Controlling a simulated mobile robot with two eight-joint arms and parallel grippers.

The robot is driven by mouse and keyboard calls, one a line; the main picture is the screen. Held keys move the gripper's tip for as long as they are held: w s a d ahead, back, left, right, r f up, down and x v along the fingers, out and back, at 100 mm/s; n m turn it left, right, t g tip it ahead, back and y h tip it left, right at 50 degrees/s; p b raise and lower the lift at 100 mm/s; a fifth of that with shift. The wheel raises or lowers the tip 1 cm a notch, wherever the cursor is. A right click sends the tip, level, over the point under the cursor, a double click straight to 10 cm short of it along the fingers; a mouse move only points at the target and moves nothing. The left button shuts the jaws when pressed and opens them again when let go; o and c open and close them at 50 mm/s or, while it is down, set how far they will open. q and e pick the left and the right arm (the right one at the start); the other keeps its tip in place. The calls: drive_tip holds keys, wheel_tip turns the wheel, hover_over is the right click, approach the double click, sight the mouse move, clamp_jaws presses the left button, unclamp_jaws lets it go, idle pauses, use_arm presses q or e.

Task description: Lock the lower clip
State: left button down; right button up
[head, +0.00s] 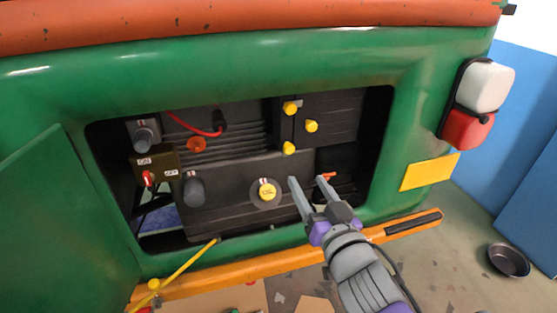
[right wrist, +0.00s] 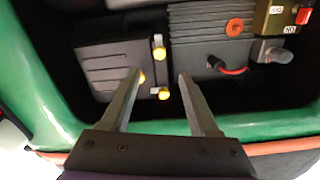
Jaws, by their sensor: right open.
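The black box (head: 335,115) at the right of the open compartment has yellow clips on its left edge: an upper clip (head: 291,107) and a lower clip (head: 288,148). A yellow knob (head: 311,125) sits on its front. The right wrist view is turned over, so the lower clip (right wrist: 159,40) shows above the upper clip (right wrist: 164,93) there. My right gripper (head: 308,181) is open and empty, below the lower clip in the head view and apart from it. In the right wrist view its fingers (right wrist: 158,75) point toward the box. My left gripper is not in view.
The green compartment frame (head: 240,70) surrounds the opening. A yellow round cap (head: 267,190) and a dark knob (head: 194,190) are lower left of the clips. A switch panel (head: 155,172) and a red cable (head: 190,125) are further left. An orange bar (head: 250,267) runs below.

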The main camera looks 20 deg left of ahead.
sight(290, 151)
drive_tip(key=x, duration=1)
drive_tip(key=shift+w+a+p, duration=0.25)
drive_tip(key=shift+w+p, duration=0.1)
drive_tip(key=shift+p, duration=0.05)
drive_tip(key=shift+c, duration=0.4)
clamp_jaws()
